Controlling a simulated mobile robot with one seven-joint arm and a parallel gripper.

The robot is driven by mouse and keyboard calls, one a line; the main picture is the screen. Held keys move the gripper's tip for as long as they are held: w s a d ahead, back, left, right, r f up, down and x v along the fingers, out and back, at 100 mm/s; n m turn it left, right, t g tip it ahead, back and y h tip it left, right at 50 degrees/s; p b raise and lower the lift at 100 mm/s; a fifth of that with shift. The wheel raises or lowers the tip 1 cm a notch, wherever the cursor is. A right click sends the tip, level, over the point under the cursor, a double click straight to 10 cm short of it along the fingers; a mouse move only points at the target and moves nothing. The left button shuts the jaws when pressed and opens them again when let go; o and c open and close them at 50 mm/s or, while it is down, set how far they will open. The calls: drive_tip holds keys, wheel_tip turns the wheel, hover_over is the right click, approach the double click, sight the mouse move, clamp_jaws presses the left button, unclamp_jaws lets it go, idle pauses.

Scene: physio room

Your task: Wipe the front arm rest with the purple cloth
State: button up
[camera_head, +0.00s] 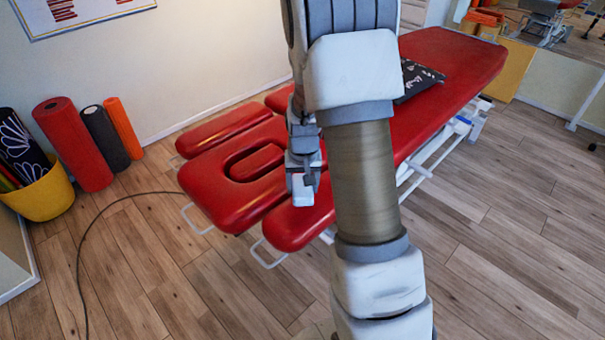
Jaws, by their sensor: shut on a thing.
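The red treatment table (450,60) runs from the middle to the upper right. At its near end is a head section with a face opening (228,205). The front arm rest (292,232) is the red pad nearest me, partly covered by my arm. The other arm rest (222,130) lies on the far side. My gripper (303,192) is over the front arm rest, by the head section; whether it touches the pad I cannot tell. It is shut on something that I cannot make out. No purple cloth shows.
A dark patterned item (418,78) lies on the table. Metal loops (268,256) stick out below the pads. A yellow bin (45,195) and upright rolls (75,145) stand at the left wall. A cable (80,240) crosses the floor.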

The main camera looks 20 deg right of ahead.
drive_tip(key=shift+r+p, duration=0.7)
drive_tip(key=shift+r, duration=0.6)
